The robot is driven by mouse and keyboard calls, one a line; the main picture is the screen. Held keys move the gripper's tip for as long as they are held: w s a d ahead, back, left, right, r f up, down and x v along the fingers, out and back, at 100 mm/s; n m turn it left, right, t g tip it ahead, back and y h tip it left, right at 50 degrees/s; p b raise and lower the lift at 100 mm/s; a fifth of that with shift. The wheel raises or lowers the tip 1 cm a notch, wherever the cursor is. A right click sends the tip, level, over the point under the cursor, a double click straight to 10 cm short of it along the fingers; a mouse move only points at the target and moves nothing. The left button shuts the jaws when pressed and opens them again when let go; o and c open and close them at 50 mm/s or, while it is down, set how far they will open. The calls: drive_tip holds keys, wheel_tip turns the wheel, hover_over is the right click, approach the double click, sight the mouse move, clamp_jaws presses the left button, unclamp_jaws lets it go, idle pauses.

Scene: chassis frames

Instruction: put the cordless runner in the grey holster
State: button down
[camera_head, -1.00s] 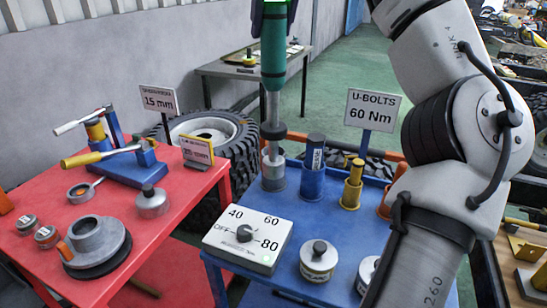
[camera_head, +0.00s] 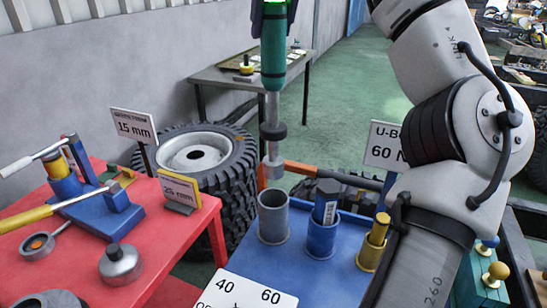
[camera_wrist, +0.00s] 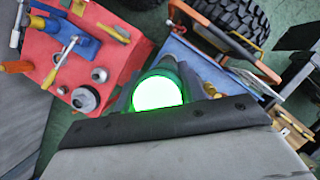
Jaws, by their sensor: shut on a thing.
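The cordless runner (camera_head: 273,60) is a green-bodied tool with a long grey shaft and a black collar. It hangs upright from my gripper (camera_head: 275,8), which is shut on its upper part at the top edge of the head view. The grey holster (camera_head: 273,219) is an open cup on the blue table. The runner's tip shows just above the holster's far rim and outside its mouth. How far apart they are in depth I cannot tell. In the wrist view the runner's glowing green end (camera_wrist: 157,92) fills the middle; the grey holster is not clear there.
A blue holster (camera_head: 322,239) holding a dark tool and a yellow holster (camera_head: 371,252) stand right of the grey one. The U-bolts sign (camera_head: 384,145) rises behind. The red table (camera_head: 188,225) is at left. A tyre (camera_head: 235,165) stands behind.

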sight(273, 125)
drive_tip(key=shift+w, duration=0.2)
wheel_tip(273, 125, down, 20)
drive_tip(key=shift+r+b, duration=0.15)
drive_tip(key=shift+b, duration=0.2)
drive_tip(key=shift+f, duration=0.2)
drive_tip(key=c, duration=0.8)
unclamp_jaws()
drive_tip(key=shift+c, duration=0.2)
drive_tip(key=v, duration=1.2)
drive_tip(key=shift+s+b, duration=0.15)
drive_tip(key=shift+b, duration=0.3)
drive_tip(key=shift+r, duration=0.15)
